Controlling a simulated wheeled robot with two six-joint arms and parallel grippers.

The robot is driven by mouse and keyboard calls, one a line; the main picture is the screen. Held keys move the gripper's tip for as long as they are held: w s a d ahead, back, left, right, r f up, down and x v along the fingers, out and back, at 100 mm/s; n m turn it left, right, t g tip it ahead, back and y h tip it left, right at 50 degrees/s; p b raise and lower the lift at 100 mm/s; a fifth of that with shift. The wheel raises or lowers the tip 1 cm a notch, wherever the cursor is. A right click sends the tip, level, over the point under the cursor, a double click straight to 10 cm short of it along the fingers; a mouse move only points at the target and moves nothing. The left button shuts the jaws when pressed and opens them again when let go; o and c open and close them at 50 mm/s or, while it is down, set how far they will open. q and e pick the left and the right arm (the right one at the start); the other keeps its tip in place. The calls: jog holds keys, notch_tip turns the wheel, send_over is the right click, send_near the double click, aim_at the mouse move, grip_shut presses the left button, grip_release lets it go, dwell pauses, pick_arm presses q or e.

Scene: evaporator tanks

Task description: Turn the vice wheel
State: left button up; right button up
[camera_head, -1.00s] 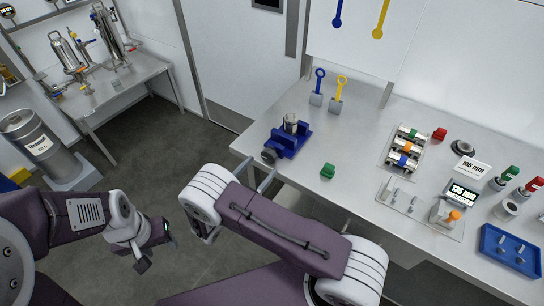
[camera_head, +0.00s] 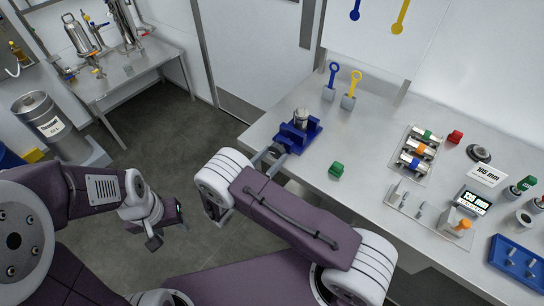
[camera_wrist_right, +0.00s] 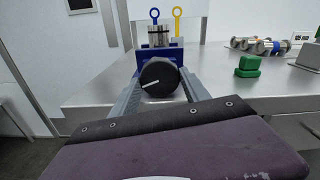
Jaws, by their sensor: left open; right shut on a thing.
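The blue vice (camera_head: 298,137) stands at the left front corner of the steel bench, with a metal cylinder (camera_head: 301,117) upright between its jaws. Its black vice wheel (camera_wrist_right: 160,80) faces me in the right wrist view, with a white line pointing left and slightly down. My right gripper (camera_wrist_right: 161,92) is shut on the wheel, one grey finger on each side. In the head view the right gripper (camera_head: 263,160) is partly hidden by my arm. My left gripper (camera_head: 167,229) is open and empty over the floor, away from the bench.
A green block (camera_head: 337,169) lies on the bench right of the vice. Blue (camera_head: 333,77) and yellow (camera_head: 354,85) ring-topped tools stand behind it. A rack of cylinders (camera_head: 415,150) and a blue tray (camera_head: 517,262) are farther right.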

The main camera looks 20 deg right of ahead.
jog(key=shift+d+f+n, duration=0.1)
jog(key=shift+n, duration=1.1)
jog(key=o, duration=1.4)
jog(key=shift+d, duration=0.15)
